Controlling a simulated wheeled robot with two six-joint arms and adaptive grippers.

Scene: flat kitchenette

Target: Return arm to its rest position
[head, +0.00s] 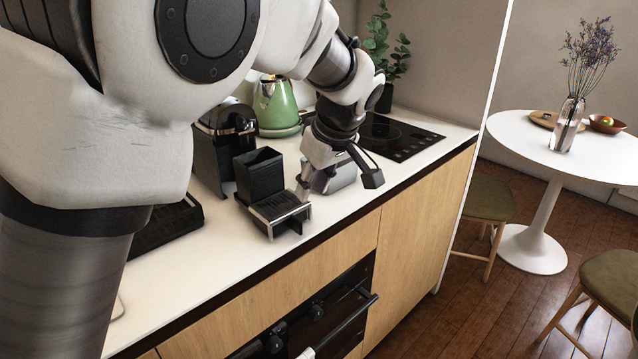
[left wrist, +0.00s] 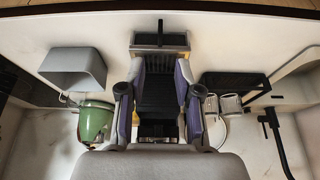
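My left arm reaches over the counter from the left in the head view. Its gripper (head: 338,183) is open, fingers spread, in front of a grey box-shaped appliance (head: 344,173) that it partly hides. In the left wrist view the open gripper (left wrist: 159,92) shows its two purple-padded fingers wide apart. A black container with a metal-edged drip tray (head: 281,208) stands just left of the gripper in the head view. In the left wrist view this black unit (left wrist: 158,62) appears between the fingers; I cannot tell whether they touch it. My right gripper is not in view.
A black coffee machine (head: 222,139), a green kettle (head: 277,105), a black hob (head: 396,136) and a potted plant (head: 385,95) crowd the counter's back. The counter front (head: 350,212) is clear. A round white table (head: 528,139) and chairs stand right.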

